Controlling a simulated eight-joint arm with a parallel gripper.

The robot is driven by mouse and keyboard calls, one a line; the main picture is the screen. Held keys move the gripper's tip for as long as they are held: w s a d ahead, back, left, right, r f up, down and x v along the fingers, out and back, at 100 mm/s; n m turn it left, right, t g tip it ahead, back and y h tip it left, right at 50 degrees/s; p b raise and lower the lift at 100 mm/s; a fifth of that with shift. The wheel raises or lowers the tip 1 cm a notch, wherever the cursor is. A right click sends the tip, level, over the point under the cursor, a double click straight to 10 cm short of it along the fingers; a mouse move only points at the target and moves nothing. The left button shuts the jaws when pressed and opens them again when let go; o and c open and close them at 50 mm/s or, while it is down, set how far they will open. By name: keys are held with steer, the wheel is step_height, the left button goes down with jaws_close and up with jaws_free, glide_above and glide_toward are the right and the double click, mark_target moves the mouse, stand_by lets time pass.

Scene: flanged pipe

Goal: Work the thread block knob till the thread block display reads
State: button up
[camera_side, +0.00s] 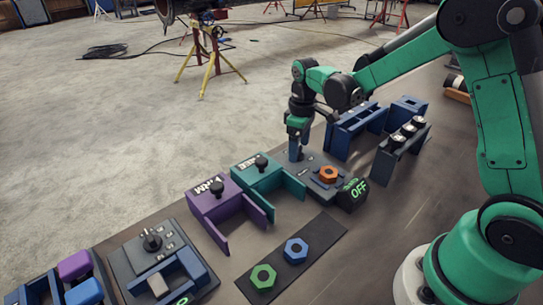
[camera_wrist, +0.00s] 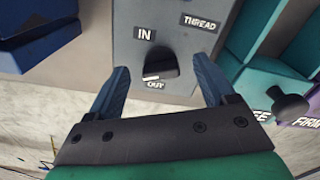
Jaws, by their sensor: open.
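The thread block (camera_side: 312,187) is a grey block with an orange hex nut (camera_side: 328,174) on top. Its dark display (camera_side: 352,194) reads "OFF" in green on the lower line; the small upper line is too small to read. In the wrist view the black knob (camera_wrist: 161,66) sits on the block's grey face (camera_wrist: 185,50), between labels "IN" and "OUT", with a "THREAD" label at upper right. Its white mark lies by "OUT". My gripper (camera_wrist: 160,72) is open, with one blue finger either side of the knob in the picture. In the side view my gripper (camera_side: 296,152) points down at the block's far end and hides the knob.
A teal holder (camera_side: 265,177) and a purple holder (camera_side: 220,205), each with a black knob, stand left of the block. Blue racks (camera_side: 355,128) stand close on the right. A dark mat with a blue nut (camera_side: 296,250) and a green nut (camera_side: 262,278) lies in front.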

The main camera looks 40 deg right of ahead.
steer(key=shift+f, duration=0.25)
jaws_close()
steer(key=shift+m, duration=0.3)
steer(key=m, duration=0.3)
steer(key=shift+a+m, duration=0.1)
steer(key=shift+m, duration=1.7)
